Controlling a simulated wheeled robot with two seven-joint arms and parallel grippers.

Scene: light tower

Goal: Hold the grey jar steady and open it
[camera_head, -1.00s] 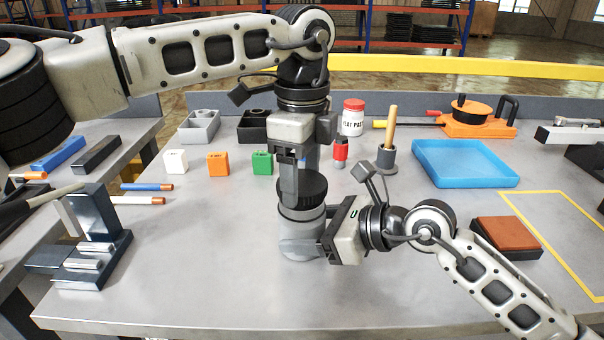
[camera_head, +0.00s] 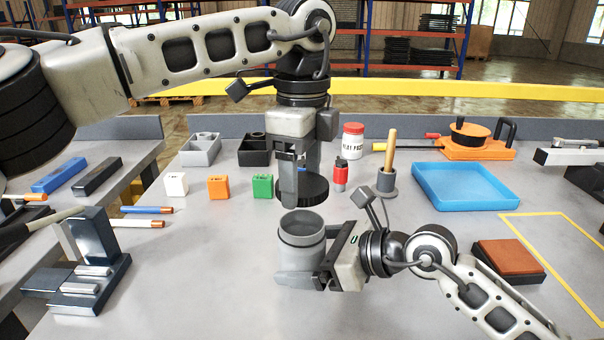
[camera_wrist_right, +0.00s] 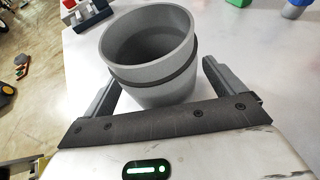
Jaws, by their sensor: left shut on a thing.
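The grey jar (camera_head: 302,252) stands upright on the table, its open mouth showing in the head view. In the right wrist view the jar (camera_wrist_right: 155,75) shows its hollow inside and a dark band below the rim. My right gripper (camera_head: 300,277) has a finger on either side of the jar and is shut on its body. The black lid (camera_head: 312,191) is off the jar, hanging just above its mouth. My left gripper (camera_head: 291,182) comes down from above and is shut on the lid. The lid's far side is partly hidden by the fingers.
White (camera_head: 176,184), orange (camera_head: 218,187) and green (camera_head: 262,186) blocks stand behind at left. A red bottle (camera_head: 340,176) and a grey holder with a wooden stick (camera_head: 387,180) stand close behind the jar. A blue tray (camera_head: 465,186) lies at right.

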